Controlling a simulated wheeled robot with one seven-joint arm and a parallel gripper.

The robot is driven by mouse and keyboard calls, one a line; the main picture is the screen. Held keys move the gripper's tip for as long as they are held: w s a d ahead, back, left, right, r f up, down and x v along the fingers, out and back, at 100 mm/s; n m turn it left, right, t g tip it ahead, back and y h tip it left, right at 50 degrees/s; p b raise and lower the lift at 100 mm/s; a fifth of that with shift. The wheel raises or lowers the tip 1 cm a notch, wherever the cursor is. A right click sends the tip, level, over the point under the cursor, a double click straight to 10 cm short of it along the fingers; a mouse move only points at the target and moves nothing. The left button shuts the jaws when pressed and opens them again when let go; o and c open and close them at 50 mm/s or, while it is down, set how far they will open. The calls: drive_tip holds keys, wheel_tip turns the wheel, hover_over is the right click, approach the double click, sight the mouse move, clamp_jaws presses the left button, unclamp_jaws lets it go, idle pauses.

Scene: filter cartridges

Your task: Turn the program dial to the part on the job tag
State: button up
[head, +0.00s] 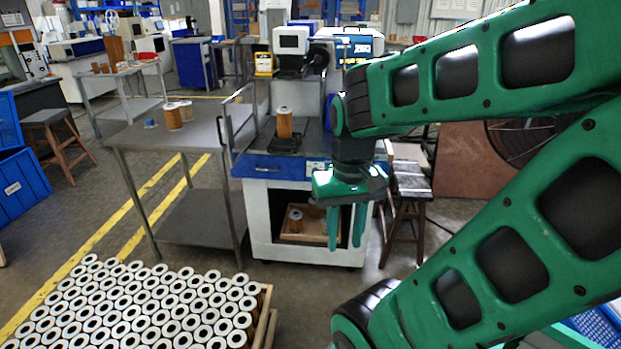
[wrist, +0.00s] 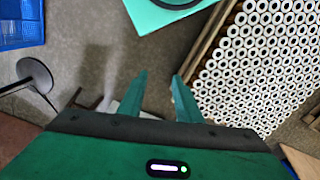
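My gripper (head: 346,230) hangs pointing down in front of the machine's right side, empty, with its two green fingers apart. The wrist view also shows the open gripper (wrist: 157,90), with floor between the fingers. The machine (head: 258,220) has a white body and a blue front panel (head: 280,167). A small pale control panel (head: 318,166) sits at the right of that front, partly beside my arm. I cannot make out a program dial or read a job tag. A yellow sign-like item (head: 264,64) is at the machine's upper left, too small to read. A lit screen (head: 360,46) is partly behind my arm.
A filter cartridge (head: 284,124) stands on the machine. A steel table (head: 140,138) at left holds more cartridges. A crate of many cartridges (head: 262,312) fills the lower left and shows in the wrist view (wrist: 200,62). A stool (head: 408,185) stands right of the machine.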

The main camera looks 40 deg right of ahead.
drive_tip(key=o, duration=0.3)
drive_tip(key=shift+s, duration=0.1)
drive_tip(key=w+d+f+m+h, duration=0.35)
drive_tip(key=w+d, duration=0.35)
drive_tip(key=d, duration=0.4)
drive_tip(key=w+d+f+m+h, duration=0.25)
drive_tip(key=w+d+h, duration=0.25)
drive_tip(key=w+d, duration=0.45)
drive_tip(key=w+d+f+m+h, duration=0.2)
drive_tip(key=w+d+m+h, duration=0.3)
drive_tip(key=d, duration=0.7)
drive_tip(key=w+d+f+n+t+h, duration=0.25)
drive_tip(key=w+f+n+t, duration=0.2)
drive_tip(key=w, duration=0.65)
drive_tip(key=w+a+f+n+t+y, duration=0.2)
drive_tip(key=w+a+f+n+t, duration=0.35)
drive_tip(key=w+f+t, duration=0.35)
drive_tip(key=w+d+f+g, duration=0.1)
drive_tip(key=w+d, duration=0.4)
drive_tip(key=d, duration=0.3)
drive_tip(key=shift+w+m+g, duration=0.25)
drive_tip(key=shift+m+g, duration=0.1)
drive_tip(key=shift+m, duration=0.05)
drive_tip(key=shift+f, duration=0.1)
